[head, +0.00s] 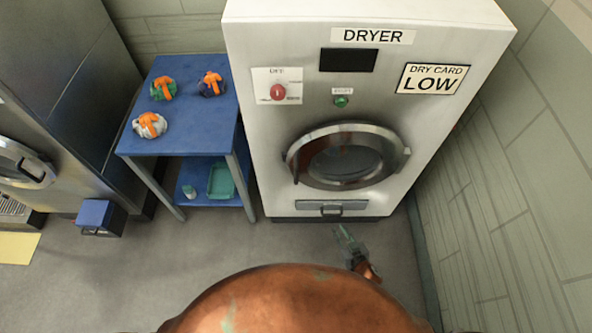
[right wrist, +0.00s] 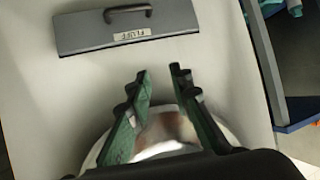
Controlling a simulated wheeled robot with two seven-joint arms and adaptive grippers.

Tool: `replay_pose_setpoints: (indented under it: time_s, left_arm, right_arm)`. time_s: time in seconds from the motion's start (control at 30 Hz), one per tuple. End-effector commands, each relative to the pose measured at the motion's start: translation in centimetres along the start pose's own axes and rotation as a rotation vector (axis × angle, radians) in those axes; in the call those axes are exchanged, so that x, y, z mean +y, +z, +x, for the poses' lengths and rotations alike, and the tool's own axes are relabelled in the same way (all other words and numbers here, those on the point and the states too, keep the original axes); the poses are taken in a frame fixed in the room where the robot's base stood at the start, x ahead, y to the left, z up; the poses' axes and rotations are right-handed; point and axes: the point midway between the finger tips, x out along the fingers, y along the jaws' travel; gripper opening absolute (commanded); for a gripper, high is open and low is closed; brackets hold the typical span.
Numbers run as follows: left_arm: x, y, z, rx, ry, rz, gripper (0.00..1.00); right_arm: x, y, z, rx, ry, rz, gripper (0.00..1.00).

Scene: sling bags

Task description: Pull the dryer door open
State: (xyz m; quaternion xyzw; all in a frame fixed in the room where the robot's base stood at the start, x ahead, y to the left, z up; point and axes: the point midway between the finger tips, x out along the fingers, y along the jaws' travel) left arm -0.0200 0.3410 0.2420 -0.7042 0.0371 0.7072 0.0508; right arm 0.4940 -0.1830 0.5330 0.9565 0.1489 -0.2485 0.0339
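The dryer (head: 440,120) stands at the back centre, and its round metal-rimmed door (head: 345,187) looks shut. A dark bracket-like part (head: 292,166) sits on the door's left rim, and another is on its right rim. My right gripper (head: 343,233) is low in front of the dryer, below the door. In the right wrist view the two green-padded fingers (right wrist: 160,72) are apart with nothing between them. The curved metal door rim (right wrist: 165,135) shows behind the fingers, partly hidden by the gripper. My left gripper is out of view.
A labelled flap with a handle (right wrist: 128,30) is under the door. A blue table (head: 185,139) with orange-strapped bundles stands left of the dryer. A tiled wall (head: 490,200) is close on the right. Grey floor (head: 180,260) is clear in front.

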Motion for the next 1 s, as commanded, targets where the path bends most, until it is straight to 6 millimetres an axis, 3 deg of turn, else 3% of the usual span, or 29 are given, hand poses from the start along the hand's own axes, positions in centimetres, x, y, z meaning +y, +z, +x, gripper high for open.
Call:
replay_pose_setpoints:
  time_s: [0.03, 0.1, 0.2, 0.3, 0.4, 0.53, 0.8, 1.0]
  left_arm:
    - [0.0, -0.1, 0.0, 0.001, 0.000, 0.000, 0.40]
    - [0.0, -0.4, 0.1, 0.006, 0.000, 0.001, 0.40]
    - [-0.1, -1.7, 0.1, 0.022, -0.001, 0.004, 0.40]
    - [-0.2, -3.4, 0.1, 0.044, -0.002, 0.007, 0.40]
    - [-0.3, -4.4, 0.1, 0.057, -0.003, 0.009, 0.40]
    - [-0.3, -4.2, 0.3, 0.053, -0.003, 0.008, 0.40]
    - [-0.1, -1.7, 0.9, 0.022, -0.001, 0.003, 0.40]
    - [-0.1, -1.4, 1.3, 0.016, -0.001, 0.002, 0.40]
  right_arm:
    - [-1.5, -5.7, 0.3, 0.097, -0.037, -0.015, 0.20]
    - [-3.9, -12.6, -0.1, 0.212, -0.092, -0.029, 0.20]
    - [-7.2, -20.4, -1.8, 0.345, -0.167, -0.050, 0.20]
    - [-9.7, -25.6, -3.6, 0.434, -0.224, -0.066, 0.20]
    - [-11.2, -28.5, -4.8, 0.483, -0.260, -0.076, 0.20]
    - [-12.1, -29.9, -4.9, 0.504, -0.277, -0.081, 0.20]
    - [-13.2, -31.7, -1.4, 0.503, -0.276, -0.080, 0.20]
    - [-13.8, -32.8, 0.6, 0.502, -0.275, -0.080, 0.20]
